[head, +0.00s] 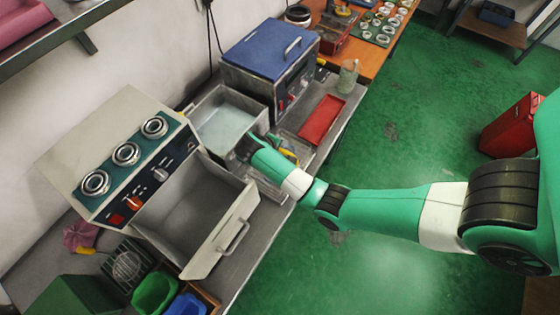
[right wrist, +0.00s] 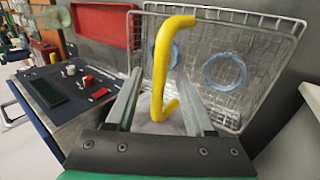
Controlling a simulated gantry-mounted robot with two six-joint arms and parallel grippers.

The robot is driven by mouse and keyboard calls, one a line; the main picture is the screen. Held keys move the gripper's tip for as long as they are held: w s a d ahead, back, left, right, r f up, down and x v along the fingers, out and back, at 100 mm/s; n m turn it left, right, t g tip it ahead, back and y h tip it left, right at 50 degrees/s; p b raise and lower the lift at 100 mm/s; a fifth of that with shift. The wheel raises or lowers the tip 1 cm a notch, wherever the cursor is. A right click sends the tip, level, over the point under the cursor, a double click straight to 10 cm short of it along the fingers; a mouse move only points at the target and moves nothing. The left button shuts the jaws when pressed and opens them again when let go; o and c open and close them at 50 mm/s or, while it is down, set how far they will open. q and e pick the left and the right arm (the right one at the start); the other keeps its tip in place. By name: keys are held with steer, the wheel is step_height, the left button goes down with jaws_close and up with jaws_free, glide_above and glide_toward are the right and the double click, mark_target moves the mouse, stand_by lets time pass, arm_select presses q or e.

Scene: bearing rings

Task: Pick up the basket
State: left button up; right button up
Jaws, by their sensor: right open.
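The wire-mesh basket (right wrist: 265,45) fills the upper right of the right wrist view, with a bent yellow handle (right wrist: 159,75) and two bluish rings (right wrist: 225,71) against its mesh. My right gripper (right wrist: 160,80) is open, its two fingers on either side of the yellow handle. The picture does not show either finger touching it. In the head view my right gripper (head: 260,142) is at the bench beside the water-filled basin (head: 225,120). The yellow handle (head: 290,156) shows just right of it; most of the basket is hidden there by my arm. My left gripper is not in view.
A red tray (head: 321,121) lies right of the basin. A blue-lidded machine (head: 268,50) stands behind it. A panel with dials (head: 130,160) and an open metal bin (head: 205,215) stand at the left. Green and blue bins (head: 155,292) sit at the front.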

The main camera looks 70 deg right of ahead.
steer(key=x, duration=0.3)
steer(key=shift+s+d+f, duration=0.1)
steer(key=shift+d+f, duration=0.1)
steer(key=shift+r, duration=0.1)
jaws_close()
stand_by(1.1)
